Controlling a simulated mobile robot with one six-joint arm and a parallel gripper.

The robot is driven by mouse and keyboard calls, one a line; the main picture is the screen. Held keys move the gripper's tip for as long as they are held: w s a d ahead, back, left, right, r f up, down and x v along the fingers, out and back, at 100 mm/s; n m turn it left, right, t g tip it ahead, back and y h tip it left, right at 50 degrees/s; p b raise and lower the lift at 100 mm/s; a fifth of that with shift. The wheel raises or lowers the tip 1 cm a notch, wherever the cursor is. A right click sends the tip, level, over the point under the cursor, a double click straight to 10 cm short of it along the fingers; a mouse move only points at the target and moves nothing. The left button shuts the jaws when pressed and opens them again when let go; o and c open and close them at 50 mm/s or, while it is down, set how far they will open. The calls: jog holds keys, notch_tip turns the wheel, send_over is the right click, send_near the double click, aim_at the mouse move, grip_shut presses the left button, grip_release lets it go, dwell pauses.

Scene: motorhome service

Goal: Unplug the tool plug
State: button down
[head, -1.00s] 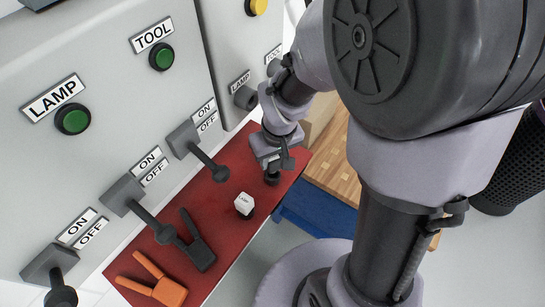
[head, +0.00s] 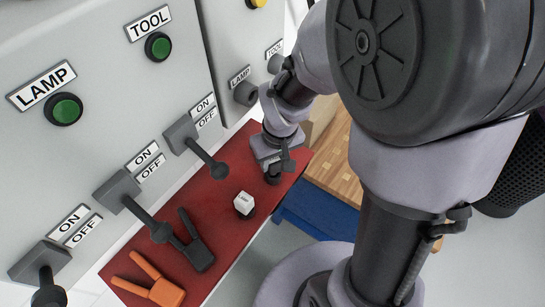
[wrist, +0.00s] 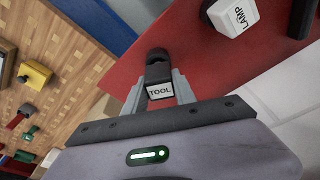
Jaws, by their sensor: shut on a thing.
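The tool plug (wrist: 160,90), dark with a white TOOL label, sits between the two fingers of my gripper (wrist: 159,83) in the wrist view. My gripper is shut on it. In the head view my gripper (head: 274,160) points down over the far end of the red shelf, with the dark plug end (head: 273,177) below it. The plug is at the shelf, away from the TOOL socket (head: 275,63) on the panel. I cannot tell whether it touches the shelf.
The white lamp plug (head: 243,203) stands on the red shelf (head: 222,228). Black (head: 199,254) and orange (head: 162,291) forked pieces lie nearer. Switch levers (head: 218,170) jut out over the shelf. A wooden worktop (head: 337,165) lies to the right.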

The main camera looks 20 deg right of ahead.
jog(key=shift+f+b, duration=1)
jog(key=shift+f, duration=0.1)
jog(key=c, duration=0.9)
grip_release()
